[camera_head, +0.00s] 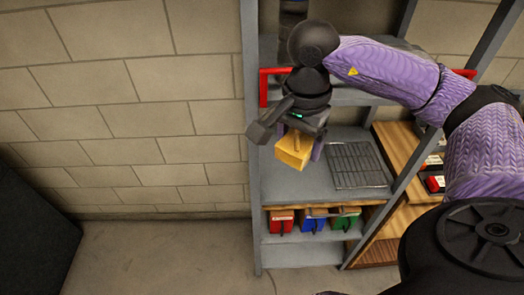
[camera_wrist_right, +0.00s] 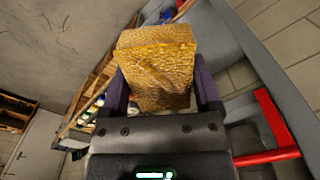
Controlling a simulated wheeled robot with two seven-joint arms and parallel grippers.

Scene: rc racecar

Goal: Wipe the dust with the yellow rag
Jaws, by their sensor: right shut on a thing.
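The yellow rag (camera_head: 293,150) is a folded, block-like piece held in my right gripper (camera_head: 300,143) in the head view. In the right wrist view the rag (camera_wrist_right: 157,68) stands between the two purple fingers of the right gripper (camera_wrist_right: 160,92), which are shut on it. The gripper hangs over the left part of a grey metal shelf (camera_head: 300,185); from these views I cannot tell whether the rag touches the shelf. I cannot make out any dust. My left gripper is not in view.
A black wire rack (camera_head: 357,165) lies on the shelf to the right of the rag. Red (camera_head: 281,221), blue (camera_head: 312,221) and green (camera_head: 344,218) bins stand on the level below. A grey upright post (camera_head: 251,130) is close on the left. A red bracket (camera_head: 264,88) sits behind the gripper.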

